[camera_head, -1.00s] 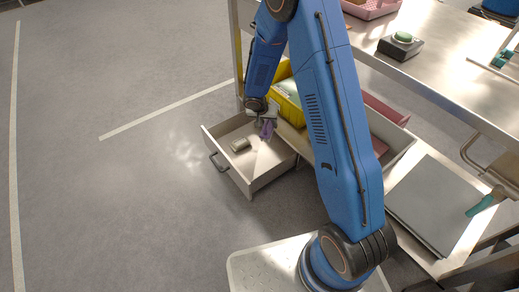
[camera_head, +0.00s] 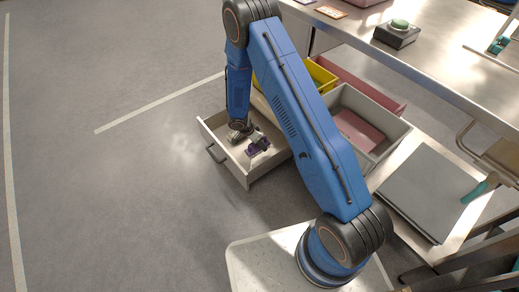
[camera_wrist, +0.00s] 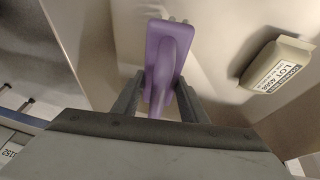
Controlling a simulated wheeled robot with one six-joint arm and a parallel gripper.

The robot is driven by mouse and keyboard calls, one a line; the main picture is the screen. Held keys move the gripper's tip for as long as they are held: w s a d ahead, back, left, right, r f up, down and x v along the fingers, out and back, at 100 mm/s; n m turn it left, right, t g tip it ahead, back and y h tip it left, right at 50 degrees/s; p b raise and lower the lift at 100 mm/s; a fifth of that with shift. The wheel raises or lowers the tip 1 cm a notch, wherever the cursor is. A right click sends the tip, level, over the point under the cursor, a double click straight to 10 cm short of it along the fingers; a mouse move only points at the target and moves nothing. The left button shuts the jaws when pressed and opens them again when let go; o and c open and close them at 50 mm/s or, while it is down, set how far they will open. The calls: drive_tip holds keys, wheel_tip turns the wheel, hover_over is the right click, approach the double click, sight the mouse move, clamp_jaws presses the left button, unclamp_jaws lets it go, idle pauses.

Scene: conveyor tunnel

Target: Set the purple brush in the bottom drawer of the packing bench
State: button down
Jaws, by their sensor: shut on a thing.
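The purple brush (camera_head: 259,147) is between the two fingers of my gripper (camera_wrist: 160,97), which is shut on it. In the wrist view the purple brush (camera_wrist: 163,55) stands out ahead of the fingers, with a few pale tips at its far end. The open drawer (camera_head: 227,164) of the packing bench has pale walls and a dark handle on its front. My gripper points down inside the drawer outline. I cannot tell whether the brush touches the drawer floor.
A beige labelled packet (camera_wrist: 276,66) lies in the drawer, right of the brush in the wrist view. A yellow bin (camera_head: 321,77) and a grey bin (camera_head: 390,137) stand beside the drawer. A green-topped device (camera_head: 397,34) is on the bench. The left floor is clear.

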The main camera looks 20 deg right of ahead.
sight(260, 149)
drive_tip(key=shift+f, duration=2.15)
drive_tip(key=c, duration=1.1)
unclamp_jaws()
